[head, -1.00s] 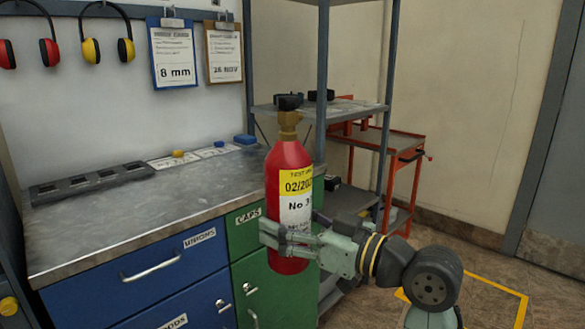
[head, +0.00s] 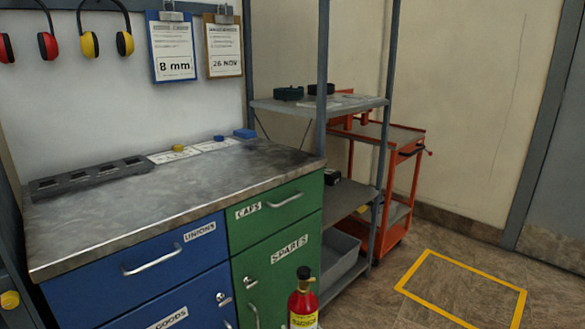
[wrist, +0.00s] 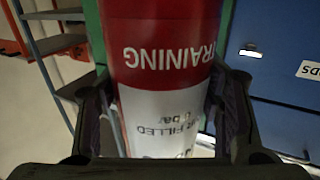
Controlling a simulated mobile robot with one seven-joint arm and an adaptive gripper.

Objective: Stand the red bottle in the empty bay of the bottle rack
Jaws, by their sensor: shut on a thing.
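The red bottle (head: 302,303) is upright at the bottom edge of the head view, in front of the green cabinet. Its dark valve top, brass neck and part of a yellow label show; the rest is cut off. In the wrist view the bottle (wrist: 165,65) fills the middle, with an upside-down "TRAINING" and a white label. My gripper (wrist: 160,105) is shut on the bottle, one finger on each side of it. My gripper is out of the head view. I cannot make out a bottle rack in either view.
A metal-topped bench (head: 150,220) with blue and green drawers stands left. A dark slotted tray (head: 90,180) lies on it. A grey shelf unit (head: 352,205) and orange trolley (head: 405,190) stand behind. A yellow-outlined floor area (head: 465,290) at right is empty.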

